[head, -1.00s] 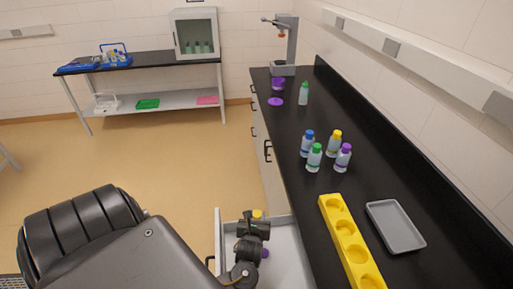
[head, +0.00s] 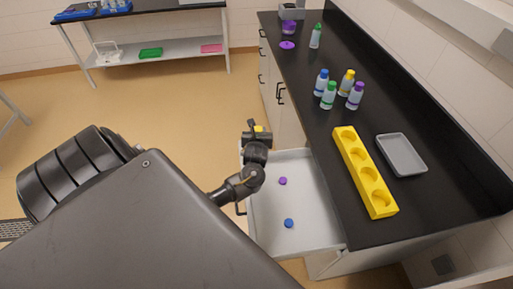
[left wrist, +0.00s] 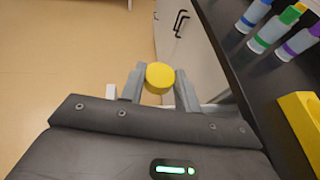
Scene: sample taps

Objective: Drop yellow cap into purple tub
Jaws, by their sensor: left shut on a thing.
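The yellow cap (head: 259,129) is held between the fingers of my left gripper (head: 257,126), in the air near the far end of the open drawer. In the left wrist view the round yellow cap (left wrist: 160,76) sits between both fingertips of the left gripper (left wrist: 159,86). The purple tub (head: 289,27) stands on the far end of the black counter, well beyond the gripper. A flat purple disc (head: 287,45), perhaps its lid, lies in front of it. The tub's inside is too small to make out. My right gripper is not in view.
The open white drawer (head: 262,215) holds a purple cap (head: 283,181) and a blue cap (head: 289,223). Several capped bottles (head: 329,96) stand mid-counter. A green-capped bottle (head: 315,37) stands near the tub. A yellow rack (head: 347,150) and grey tray (head: 402,153) lie nearer.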

